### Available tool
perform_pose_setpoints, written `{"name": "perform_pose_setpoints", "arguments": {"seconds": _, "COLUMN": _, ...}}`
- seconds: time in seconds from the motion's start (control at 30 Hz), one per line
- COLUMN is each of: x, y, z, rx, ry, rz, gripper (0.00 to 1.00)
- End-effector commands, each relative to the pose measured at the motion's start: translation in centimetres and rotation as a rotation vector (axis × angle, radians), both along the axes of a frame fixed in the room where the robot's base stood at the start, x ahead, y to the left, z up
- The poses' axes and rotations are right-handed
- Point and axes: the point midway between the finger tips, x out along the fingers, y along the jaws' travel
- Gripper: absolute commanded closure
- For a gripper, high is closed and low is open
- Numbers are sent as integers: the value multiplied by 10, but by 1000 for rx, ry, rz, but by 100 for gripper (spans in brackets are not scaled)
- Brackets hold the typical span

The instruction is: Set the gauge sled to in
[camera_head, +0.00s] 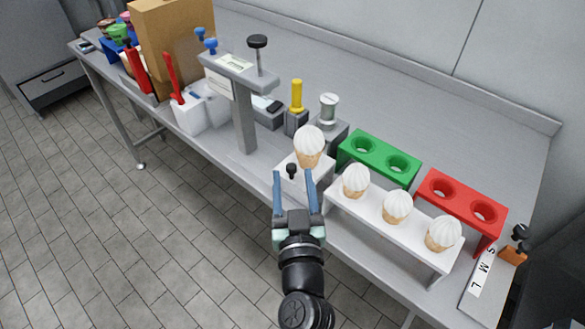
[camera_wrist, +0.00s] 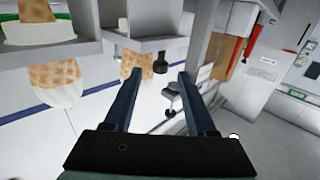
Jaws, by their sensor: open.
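A white block (camera_head: 318,163) holding one cone with white top (camera_head: 309,141) appears to be the gauge sled. A black knob (camera_head: 291,171) is on its near side. My gripper (camera_head: 292,176) is open, with its two blue fingers apart and pointing at that block. In the head view the knob shows between the fingertips. In the wrist view, my gripper (camera_wrist: 157,76) has the black knob (camera_wrist: 160,63) between and just beyond the fingertips. The cone (camera_wrist: 135,63) hangs beside it in that picture. I cannot tell whether the fingers touch anything.
A white rack (camera_head: 437,262) with several cones stands close on the right. Green (camera_head: 378,157) and red (camera_head: 462,203) holders are behind it. A grey post stand (camera_head: 245,120) with a black-topped plunger rises at left. An S-M-L plate (camera_head: 482,291) lies far right. The back of the table is clear.

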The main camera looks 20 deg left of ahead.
Motion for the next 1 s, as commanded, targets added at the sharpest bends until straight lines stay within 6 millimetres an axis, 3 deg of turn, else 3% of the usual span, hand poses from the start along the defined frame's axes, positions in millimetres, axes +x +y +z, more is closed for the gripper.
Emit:
{"name": "perform_pose_setpoints", "arguments": {"seconds": 0.2, "x": 13, "y": 6, "z": 0, "rx": 0, "ry": -1, "rz": 0, "gripper": 43}}
{"name": "perform_pose_setpoints", "arguments": {"seconds": 0.5, "x": 14, "y": 7, "z": 0, "rx": 0, "ry": 0, "rz": 0, "gripper": 45}}
{"name": "perform_pose_setpoints", "arguments": {"seconds": 0.8, "x": 14, "y": 7, "z": 0, "rx": 0, "ry": 0, "rz": 0, "gripper": 99}}
{"name": "perform_pose_setpoints", "arguments": {"seconds": 1.0, "x": 14, "y": 7, "z": 0, "rx": 0, "ry": 0, "rz": 0, "gripper": 100}}
